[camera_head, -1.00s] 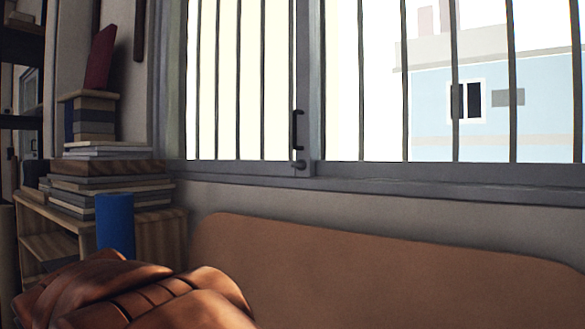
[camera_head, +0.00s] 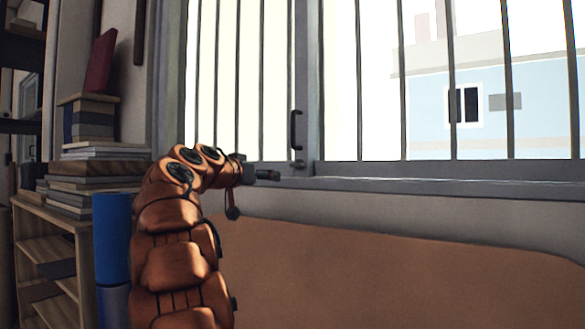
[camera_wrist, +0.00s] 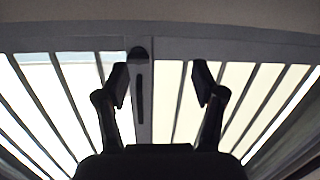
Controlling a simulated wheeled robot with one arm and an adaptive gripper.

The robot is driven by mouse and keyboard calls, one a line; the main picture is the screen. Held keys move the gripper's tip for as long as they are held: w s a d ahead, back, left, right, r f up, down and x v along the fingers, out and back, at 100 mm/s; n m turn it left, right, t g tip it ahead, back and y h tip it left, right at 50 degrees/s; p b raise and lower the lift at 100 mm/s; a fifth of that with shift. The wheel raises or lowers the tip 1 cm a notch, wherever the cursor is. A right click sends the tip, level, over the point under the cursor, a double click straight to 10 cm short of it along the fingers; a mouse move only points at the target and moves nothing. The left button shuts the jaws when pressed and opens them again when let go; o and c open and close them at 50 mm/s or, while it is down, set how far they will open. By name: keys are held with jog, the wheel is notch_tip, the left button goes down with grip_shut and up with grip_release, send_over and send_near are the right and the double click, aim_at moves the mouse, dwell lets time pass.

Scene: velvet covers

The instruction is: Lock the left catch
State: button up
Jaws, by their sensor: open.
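The catch (camera_head: 299,164) is a small dark knob at the foot of the grey window's middle post, just below a dark vertical handle (camera_head: 293,130). In the wrist view, the catch (camera_wrist: 138,54) and handle (camera_wrist: 139,93) appear inverted, with the sill at the top. My gripper (camera_head: 267,175) is raised just left of and slightly below the catch in the head view. In the wrist view my gripper (camera_wrist: 160,78) is open and empty, its fingers apart. The catch lies beyond the fingertips, left of their midline. I see no contact. Whether the catch is locked cannot be told.
A brown padded backrest (camera_head: 400,275) runs below the window sill (camera_head: 430,188). Vertical bars stand behind the panes. A wooden shelf (camera_head: 45,225) with stacked books (camera_head: 90,150) and a blue cylinder (camera_head: 112,235) stand at left. Space before the right window is clear.

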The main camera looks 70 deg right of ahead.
aim_at(295, 164)
jog(key=s+d+r+p, duration=0.1)
jog(key=d, duration=0.2)
jog(key=s+d+r+m+g+p, duration=0.1)
jog(key=s+d, duration=0.1)
jog(key=d, duration=0.1)
jog(key=s+d+r+m+h+p, duration=0.1)
jog(key=d, duration=0.2)
jog(key=shift+s+d+r+g+p, duration=0.3)
jog(key=shift+s+g+p, duration=0.05)
jog(key=shift+s+g, duration=0.05)
jog(key=c, duration=1.1)
